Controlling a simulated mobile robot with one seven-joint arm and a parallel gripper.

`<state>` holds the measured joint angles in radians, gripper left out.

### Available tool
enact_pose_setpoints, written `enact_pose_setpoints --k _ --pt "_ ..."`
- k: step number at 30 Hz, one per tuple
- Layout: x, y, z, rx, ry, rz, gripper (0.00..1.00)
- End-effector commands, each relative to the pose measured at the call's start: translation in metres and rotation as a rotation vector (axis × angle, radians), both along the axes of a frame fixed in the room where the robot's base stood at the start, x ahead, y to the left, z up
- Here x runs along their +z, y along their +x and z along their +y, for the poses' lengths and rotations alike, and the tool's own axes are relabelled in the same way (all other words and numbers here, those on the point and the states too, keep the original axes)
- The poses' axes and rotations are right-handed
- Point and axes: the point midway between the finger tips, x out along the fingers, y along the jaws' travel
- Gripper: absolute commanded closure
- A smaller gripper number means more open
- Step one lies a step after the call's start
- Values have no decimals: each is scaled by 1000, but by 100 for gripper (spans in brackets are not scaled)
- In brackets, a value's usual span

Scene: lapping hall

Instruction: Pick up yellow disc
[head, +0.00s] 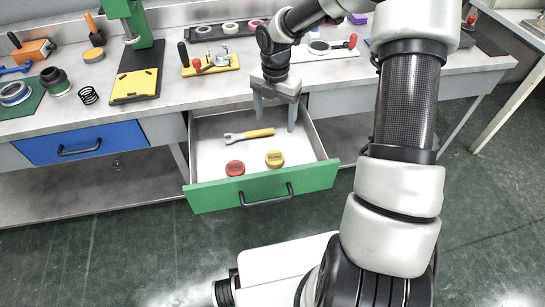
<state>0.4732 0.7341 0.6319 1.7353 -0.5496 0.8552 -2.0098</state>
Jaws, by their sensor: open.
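The yellow disc (274,159) lies flat in the open green-fronted drawer (262,193), towards its front and right of the middle. My gripper (275,126) points down over the back right of the drawer, with its two grey fingers spread apart and nothing between them. It is behind the yellow disc in the picture and does not touch it. How high the fingertips are above the drawer floor is hard to tell.
A red disc (235,168) lies left of the yellow disc. A wrench with a yellow handle (249,135) lies behind both. The drawer walls stand around them. The workbench (200,98) above holds several tools; a closed blue drawer (82,143) is at left.

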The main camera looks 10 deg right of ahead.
Motion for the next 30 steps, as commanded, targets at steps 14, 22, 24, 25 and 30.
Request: enact_pose_setpoints --k 14,22,24,25,30 --pt "-99 -2 1 -1 -1 3 28" --pt "-113 -3 0 -2 -1 1 28" --pt "-121 -5 1 -2 -2 3 28" --pt "-126 -6 1 -2 -2 4 28" --pt "-152 -9 2 -1 -2 3 28"
